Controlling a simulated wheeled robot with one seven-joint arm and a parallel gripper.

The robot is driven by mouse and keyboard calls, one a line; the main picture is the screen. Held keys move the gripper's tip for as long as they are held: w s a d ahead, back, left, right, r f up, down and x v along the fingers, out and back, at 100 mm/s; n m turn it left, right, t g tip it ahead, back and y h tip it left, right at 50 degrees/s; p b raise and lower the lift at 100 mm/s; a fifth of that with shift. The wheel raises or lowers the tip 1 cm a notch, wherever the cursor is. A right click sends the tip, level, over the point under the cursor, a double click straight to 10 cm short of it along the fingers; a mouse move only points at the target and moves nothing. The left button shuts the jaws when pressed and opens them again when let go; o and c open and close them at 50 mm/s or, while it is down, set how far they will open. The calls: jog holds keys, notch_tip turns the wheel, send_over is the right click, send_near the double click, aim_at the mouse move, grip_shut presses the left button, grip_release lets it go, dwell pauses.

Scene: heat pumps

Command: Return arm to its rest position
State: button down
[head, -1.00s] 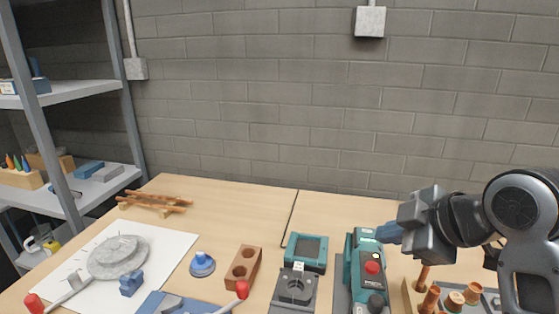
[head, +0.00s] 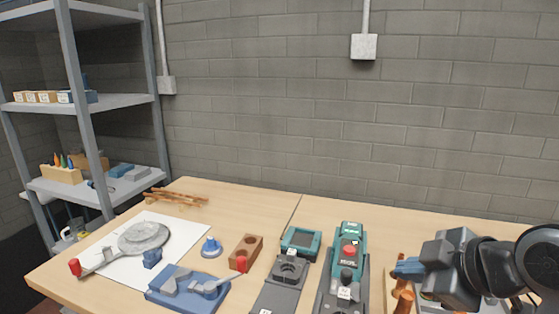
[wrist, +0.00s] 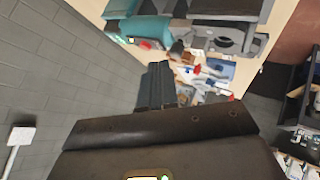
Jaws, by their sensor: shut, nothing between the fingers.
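My gripper (head: 408,268) is at the lower right of the head view, above the right part of the workbench, with its blue fingers pointing left. The fingers (wrist: 157,88) are together and hold nothing in the wrist view. My dark arm links reach in from the right edge. A teal device with a red button (head: 349,250) stands to the left of the fingers, apart from them. Copper pieces (head: 402,300) stand just below the gripper and are partly hidden by it.
The wooden bench (head: 250,205) bears a teal meter (head: 300,242), a brown block with holes (head: 246,250), a blue fixture (head: 185,290) and a round grey disc (head: 144,237) on a white sheet. Shelves (head: 120,101) stand at the left. A grey wall (head: 300,110) is behind.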

jog(key=s+a+f+m+t+h, duration=0.2)
jog(key=s+a+f+m+t, duration=0.2)
jog(key=s+f+m, duration=0.85)
jog(key=s+d+r+t+h, duration=0.1)
jog(key=s+d+r, duration=0.1)
jog(key=s, duration=1.1)
jog(key=s+d+r+t+h, duration=0.1)
jog(key=s+d, duration=0.1)
jog(key=s, duration=1.1)
jog(key=shift+s+d+r, duration=0.3)
jog(key=shift+r, duration=0.05)
jog(key=shift+m, duration=0.25)
